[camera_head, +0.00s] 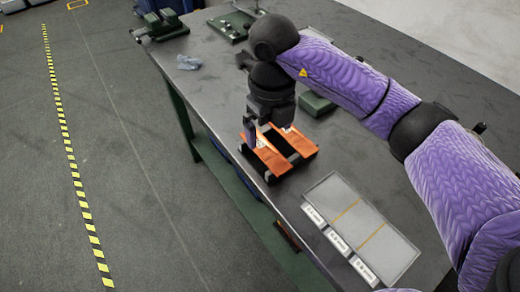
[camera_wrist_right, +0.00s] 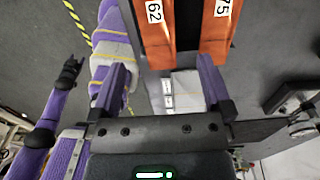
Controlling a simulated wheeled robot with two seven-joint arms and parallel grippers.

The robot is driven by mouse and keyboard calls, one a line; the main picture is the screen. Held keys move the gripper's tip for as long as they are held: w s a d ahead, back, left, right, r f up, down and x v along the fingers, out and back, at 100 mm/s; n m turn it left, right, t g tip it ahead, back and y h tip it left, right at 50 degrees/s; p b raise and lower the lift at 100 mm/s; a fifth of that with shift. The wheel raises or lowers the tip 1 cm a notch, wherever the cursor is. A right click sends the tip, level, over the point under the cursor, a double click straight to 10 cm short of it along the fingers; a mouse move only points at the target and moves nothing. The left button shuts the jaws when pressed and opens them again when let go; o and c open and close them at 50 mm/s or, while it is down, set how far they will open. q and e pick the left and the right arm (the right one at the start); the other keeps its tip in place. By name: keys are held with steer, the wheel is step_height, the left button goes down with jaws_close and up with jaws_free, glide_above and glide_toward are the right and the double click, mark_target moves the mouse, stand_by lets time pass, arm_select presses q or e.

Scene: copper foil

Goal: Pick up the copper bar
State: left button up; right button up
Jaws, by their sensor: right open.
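Two flat orange copper bars lie side by side on a black stand (camera_head: 270,181) at the table's edge: a left copper bar (camera_head: 271,160) and a right copper bar (camera_head: 302,145). In the right wrist view, the left bar (camera_wrist_right: 155,38) has a white label reading 62 and the other bar (camera_wrist_right: 215,35) one reading 75. My right gripper (camera_head: 268,140) is open just above the bars and hides part of them. In the right wrist view its fingers (camera_wrist_right: 162,65) are apart with nothing between them. My left gripper (camera_wrist_right: 68,72) seems to show, small and dark, at the left there.
A grey tray (camera_head: 400,255) with several white labels lies on the dark table (camera_head: 225,62) in front of the stand. A green block (camera_head: 316,104) lies behind the bars. A crumpled bluish item (camera_head: 188,62) and green fixtures (camera_head: 160,27) are at the far end.

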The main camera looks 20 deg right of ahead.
mark_target(265, 149)
steer(key=f, duration=0.1)
steer(key=f+b, duration=0.1)
steer(key=f, duration=0.3)
steer(key=shift+w+a+b, duration=0.25)
steer(key=shift+w+b, duration=0.1)
steer(key=shift+w, duration=0.05)
steer(key=shift+f, duration=0.2)
steer(key=shift+r, duration=0.15)
steer(key=shift+c, duration=0.5)
arm_select(q)
steer(key=shift+s+a+f, duration=0.1)
steer(key=shift+a+f, duration=0.4)
steer(key=shift+f, duration=0.4)
arm_select(e)
jaws_close()
